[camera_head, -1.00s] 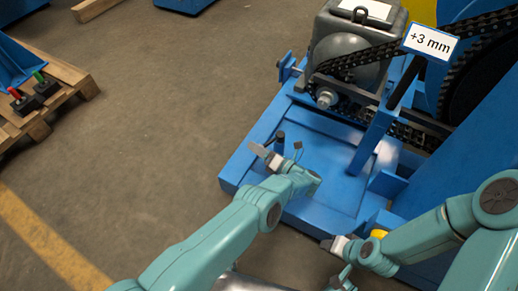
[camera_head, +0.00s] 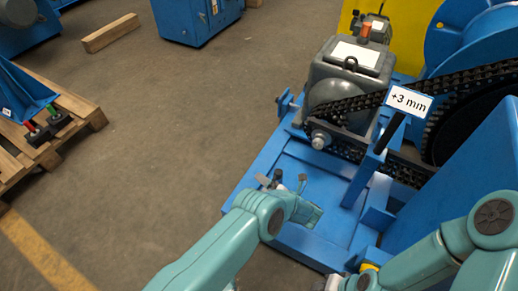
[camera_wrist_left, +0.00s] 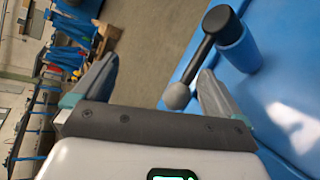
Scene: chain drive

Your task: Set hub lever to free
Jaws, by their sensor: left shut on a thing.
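The hub lever (camera_wrist_left: 195,62) shows in the left wrist view as a black arm with a grey ball end, running from a dark top on a blue round post (camera_wrist_left: 236,45). My left gripper (camera_wrist_left: 158,66) has its fingers either side of the lever's ball end and is shut on the lever, though a gap shows around the ball. In the head view my left gripper (camera_head: 282,183) is at the blue base, with the dark lever top (camera_head: 277,174) between its fingers. My right gripper (camera_head: 338,283) is at the bottom edge, mostly cut off; its jaws cannot be made out.
The blue machine base (camera_head: 247,193) carries a grey motor (camera_head: 350,75) and a black chain (camera_head: 400,92). A "+3 mm" sign (camera_head: 409,100) stands above it. A wooden pallet (camera_head: 85,118) with a blue stand is at left. The floor between is clear.

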